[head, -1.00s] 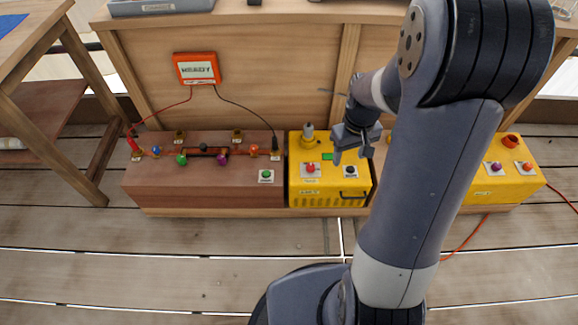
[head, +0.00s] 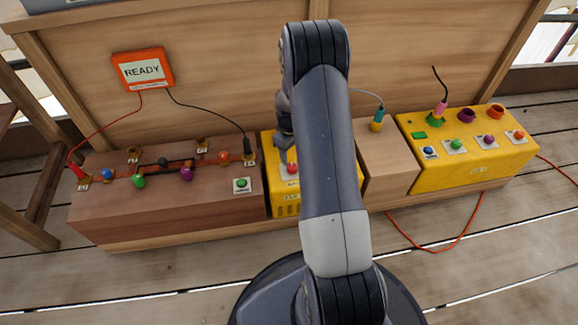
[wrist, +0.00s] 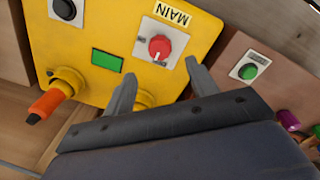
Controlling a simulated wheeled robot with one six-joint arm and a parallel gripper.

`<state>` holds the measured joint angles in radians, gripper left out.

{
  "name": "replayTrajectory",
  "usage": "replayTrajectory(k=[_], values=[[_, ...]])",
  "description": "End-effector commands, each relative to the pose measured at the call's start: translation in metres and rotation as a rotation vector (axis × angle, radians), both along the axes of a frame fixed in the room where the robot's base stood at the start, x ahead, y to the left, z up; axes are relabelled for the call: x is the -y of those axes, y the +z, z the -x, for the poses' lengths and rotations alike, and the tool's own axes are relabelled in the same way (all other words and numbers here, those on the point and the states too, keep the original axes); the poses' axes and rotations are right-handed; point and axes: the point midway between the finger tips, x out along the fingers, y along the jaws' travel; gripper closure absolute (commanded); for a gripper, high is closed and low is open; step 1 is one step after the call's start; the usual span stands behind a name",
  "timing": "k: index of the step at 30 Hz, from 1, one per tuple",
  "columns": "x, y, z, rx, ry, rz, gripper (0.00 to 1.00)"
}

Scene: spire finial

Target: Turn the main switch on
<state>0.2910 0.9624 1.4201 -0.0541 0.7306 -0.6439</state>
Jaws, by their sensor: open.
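The main switch (wrist: 160,47) is a red knob on a white plate in the wrist view, under the MAIN label (wrist: 173,13) on a yellow box (wrist: 105,20). In the head view the red knob (head: 291,169) shows on the yellow box (head: 284,204), partly behind my arm. My gripper (wrist: 160,76) is open in the wrist view, its two fingertips just short of the knob's plate, one to each side. Nothing is between the fingers, and I see no contact with the knob. In the head view my gripper (head: 284,148) is just above the knob, mostly hidden by the arm.
A black button (wrist: 64,9), a green panel (wrist: 106,59) and an orange plug (wrist: 50,101) are on the same box. A brown box with a green button (wrist: 248,72) stands beside it. A READY display (head: 143,71) hangs behind; another yellow box (head: 480,160) is to the right.

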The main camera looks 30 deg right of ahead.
Motion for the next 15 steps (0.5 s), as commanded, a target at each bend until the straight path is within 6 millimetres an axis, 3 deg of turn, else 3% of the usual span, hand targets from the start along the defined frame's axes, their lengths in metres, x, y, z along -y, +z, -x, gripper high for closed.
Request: replayTrajectory(k=[1,6,15], values=[[0.000,-0.016,0.000,-0.003,0.000,-0.001,0.45],[0.002,-0.048,0.000,-0.001,0.000,-0.001,0.45],[0.003,-0.075,-0.001,0.000,-0.001,0.000,0.45]])
